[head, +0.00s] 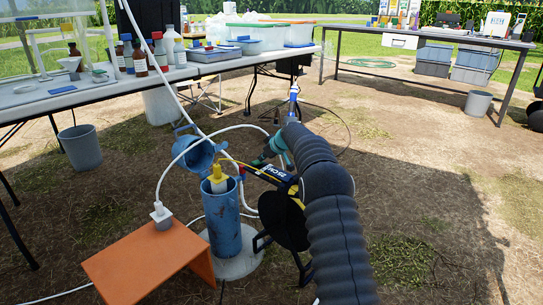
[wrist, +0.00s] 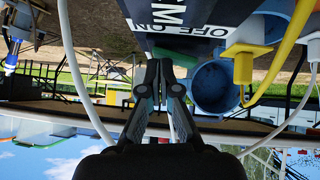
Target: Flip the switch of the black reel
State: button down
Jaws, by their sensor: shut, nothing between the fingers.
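The black reel (head: 284,222) stands on the ground right of the blue well pipe in the head view, partly hidden by my arm. In the wrist view, which is upside down, the panel (wrist: 195,12) is at the top with an "OFF ON" label (wrist: 184,30). A green part (wrist: 175,57) shows just beyond the label; I cannot tell whether it is the switch. My gripper (wrist: 160,68) is shut and empty, its fingertips close to the panel edge. I cannot tell whether they touch.
An orange stand (head: 150,262) is at the front left. A white hose (head: 165,178) loops nearby. Tables with bottles and bins stand behind; the ground at right is clear.

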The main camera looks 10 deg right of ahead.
jog(key=shift+s+a+f, duration=0.1)
jog(key=shift+a+f, duration=0.1)
jog(key=shift+a, duration=0.2)
jog(key=shift+s+a+b, duration=0.5)
jog(key=shift+a+b, duration=0.1)
jog(key=shift+b, duration=0.3)
jog(key=shift+d+r, duration=0.1)
jog(key=shift+r, duration=0.5)
jog(key=r+p, duration=0.1)
jog(key=r, duration=0.2)
jog(key=shift+s+a+p, duration=0.2)
jog(key=shift+a+p, duration=0.15)
jog(key=shift+p, duration=0.05)
jog(key=v, duration=1)
jog(key=shift+a+b, duration=0.2)
jog(key=shift+b, duration=0.1)
jog(key=shift+s, duration=0.15)
